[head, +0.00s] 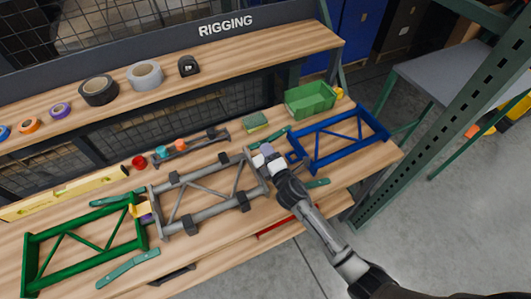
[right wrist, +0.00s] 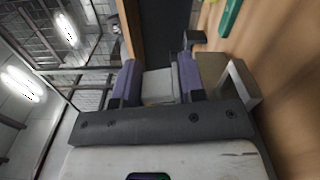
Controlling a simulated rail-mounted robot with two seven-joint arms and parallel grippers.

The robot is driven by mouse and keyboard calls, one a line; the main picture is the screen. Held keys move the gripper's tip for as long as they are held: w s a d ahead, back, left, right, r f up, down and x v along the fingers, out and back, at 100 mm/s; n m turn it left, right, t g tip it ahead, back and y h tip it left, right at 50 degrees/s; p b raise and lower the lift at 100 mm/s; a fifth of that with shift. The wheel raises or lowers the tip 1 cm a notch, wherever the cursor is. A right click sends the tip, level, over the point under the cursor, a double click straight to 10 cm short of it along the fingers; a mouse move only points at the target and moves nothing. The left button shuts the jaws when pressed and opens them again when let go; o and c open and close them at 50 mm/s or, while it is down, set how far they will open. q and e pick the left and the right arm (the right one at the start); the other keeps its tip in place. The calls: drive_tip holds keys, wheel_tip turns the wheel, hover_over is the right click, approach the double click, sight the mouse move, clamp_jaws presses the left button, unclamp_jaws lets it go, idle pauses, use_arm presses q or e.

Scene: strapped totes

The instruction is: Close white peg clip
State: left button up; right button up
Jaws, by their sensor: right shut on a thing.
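My right gripper (head: 266,150) reaches in from the lower right, at the joint between the grey truss frame (head: 180,187) and the blue truss frame (head: 346,132). In the right wrist view its two purple fingers (right wrist: 158,82) are shut on a pale, whitish block (right wrist: 157,86), which looks like the white peg clip. The fingers and wrist hide most of the clip in the head view, so I cannot tell whether it is fully closed. My left gripper is not in view.
A green bin (head: 310,99), a green sponge-like block (head: 255,121) and a yellow level (head: 65,194) lie behind. Tape rolls (head: 99,90) stand on the upper shelf.

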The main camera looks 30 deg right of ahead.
drive_tip(key=shift+d+f+m, duration=0.1)
drive_tip(key=shift+f+m, duration=0.05)
drive_tip(key=shift+m, duration=0.65)
drive_tip(key=shift+f+m, duration=0.1)
drive_tip(key=shift+m, duration=0.2)
drive_tip(key=o, duration=0.8)
drive_tip(key=shift+f, duration=0.1)
drive_tip(key=shift+d, duration=0.1)
